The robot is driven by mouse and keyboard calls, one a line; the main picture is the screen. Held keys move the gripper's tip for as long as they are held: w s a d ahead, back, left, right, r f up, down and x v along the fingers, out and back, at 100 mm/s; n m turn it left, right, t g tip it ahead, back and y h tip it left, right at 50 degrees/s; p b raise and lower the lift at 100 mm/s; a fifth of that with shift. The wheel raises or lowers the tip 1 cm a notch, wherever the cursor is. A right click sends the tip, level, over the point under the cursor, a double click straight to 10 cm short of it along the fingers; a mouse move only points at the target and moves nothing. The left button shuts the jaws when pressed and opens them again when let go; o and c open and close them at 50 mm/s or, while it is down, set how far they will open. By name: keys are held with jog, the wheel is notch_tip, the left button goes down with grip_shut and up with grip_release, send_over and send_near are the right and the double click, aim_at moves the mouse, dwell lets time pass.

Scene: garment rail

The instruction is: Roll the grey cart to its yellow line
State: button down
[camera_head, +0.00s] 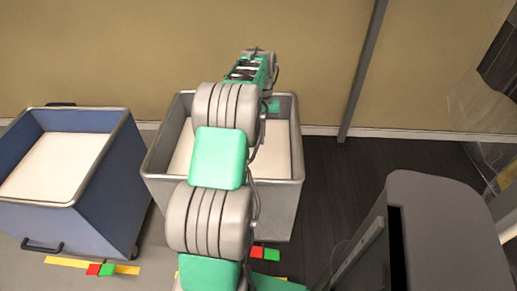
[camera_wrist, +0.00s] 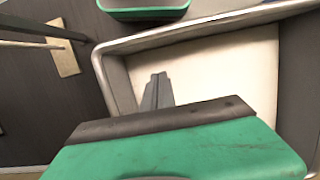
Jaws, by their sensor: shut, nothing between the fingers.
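The grey cart (camera_head: 285,205) is an open box with a pale floor inside, standing in the middle of the head view behind my arm. Its rim (camera_wrist: 113,72) and pale inside show in the wrist view. A yellow line (camera_head: 283,279) lies on the floor in front of it, mostly hidden by my arm. A red block (camera_head: 257,252) and a green block (camera_head: 272,254) show low at its front. My gripper (camera_wrist: 157,92) is shut and empty over the cart's inside. I cannot tell whether it touches the cart; its fingertips are not clear in the head view.
A blue cart (camera_head: 100,190) stands close on the left, with its own yellow line (camera_head: 65,262) in front. A wall (camera_head: 130,50) runs behind, with a dark post (camera_head: 362,70) at the right. Dark floor (camera_head: 335,190) right of the grey cart is clear.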

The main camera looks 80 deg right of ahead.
jog(key=s+a+f, duration=0.1)
jog(key=a+f, duration=0.5)
jog(key=f, duration=0.3)
jog(key=shift+f+b, duration=0.3)
jog(key=shift+f, duration=0.05)
jog(key=shift+s, duration=0.15)
